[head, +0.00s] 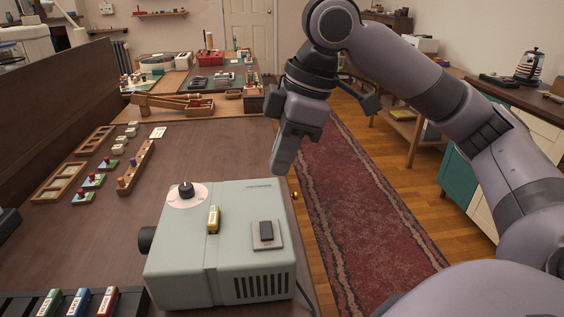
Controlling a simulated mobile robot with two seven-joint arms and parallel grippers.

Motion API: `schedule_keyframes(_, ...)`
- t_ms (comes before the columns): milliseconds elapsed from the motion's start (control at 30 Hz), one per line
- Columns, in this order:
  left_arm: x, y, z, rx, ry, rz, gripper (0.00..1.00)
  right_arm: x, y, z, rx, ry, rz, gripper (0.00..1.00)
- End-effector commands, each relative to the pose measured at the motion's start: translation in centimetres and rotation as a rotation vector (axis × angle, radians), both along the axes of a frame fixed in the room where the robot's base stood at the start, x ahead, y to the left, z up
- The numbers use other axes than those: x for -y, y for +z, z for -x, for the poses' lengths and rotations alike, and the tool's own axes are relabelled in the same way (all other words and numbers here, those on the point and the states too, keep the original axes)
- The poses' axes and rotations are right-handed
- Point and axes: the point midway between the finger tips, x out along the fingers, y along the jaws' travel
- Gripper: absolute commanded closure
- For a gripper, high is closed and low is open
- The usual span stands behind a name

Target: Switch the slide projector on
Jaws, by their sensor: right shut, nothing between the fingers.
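The slide projector (228,258) is a pale grey-green box at the front of the brown table. Its lens points left. On its top are a black knob (186,189) on a pale round dial, a yellow slide-like piece (213,219) standing near the middle, and a dark rocker switch (266,230) on a grey plate at the right. I cannot tell which way the rocker is tipped. My right gripper (280,168) is shut and empty, pointing down above and behind the projector's back right corner, apart from it. My left gripper is not in view.
Wooden trays (60,182) and small coloured blocks lie at the left of the table (190,150). A dark rack (20,306) with coloured slides is at the front left. A wooden ramp (170,103) stands farther back. A red rug (365,210) lies on the floor right of the table.

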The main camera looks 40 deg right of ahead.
Motion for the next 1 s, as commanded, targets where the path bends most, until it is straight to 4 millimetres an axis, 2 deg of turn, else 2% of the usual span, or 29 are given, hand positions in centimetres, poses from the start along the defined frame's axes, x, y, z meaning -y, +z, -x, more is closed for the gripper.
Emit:
schedule_keyframes(33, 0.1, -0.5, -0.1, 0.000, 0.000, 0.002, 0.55, -0.2, -1.5, -0.2, -0.003, 0.000, 0.002, 1.00)
schedule_keyframes(200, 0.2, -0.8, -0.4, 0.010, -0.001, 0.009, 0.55, -1.0, -5.1, -0.9, -0.003, 0.000, 0.002, 1.00)
schedule_keyframes(333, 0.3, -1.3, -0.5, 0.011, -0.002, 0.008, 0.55, -1.6, -7.5, -1.4, -0.002, 0.001, 0.001, 1.00)
schedule_keyframes(500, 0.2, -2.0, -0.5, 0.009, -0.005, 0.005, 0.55, -1.3, -9.8, -1.7, -0.001, 0.001, 0.002, 1.00)
schedule_keyframes(700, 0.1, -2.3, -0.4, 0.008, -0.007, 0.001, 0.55, -1.2, -10.8, -1.8, 0.000, 0.000, 0.001, 1.00)
schedule_keyframes(1000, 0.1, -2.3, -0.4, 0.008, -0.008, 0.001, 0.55, -1.2, -10.8, -1.8, 0.000, 0.000, 0.001, 1.00)
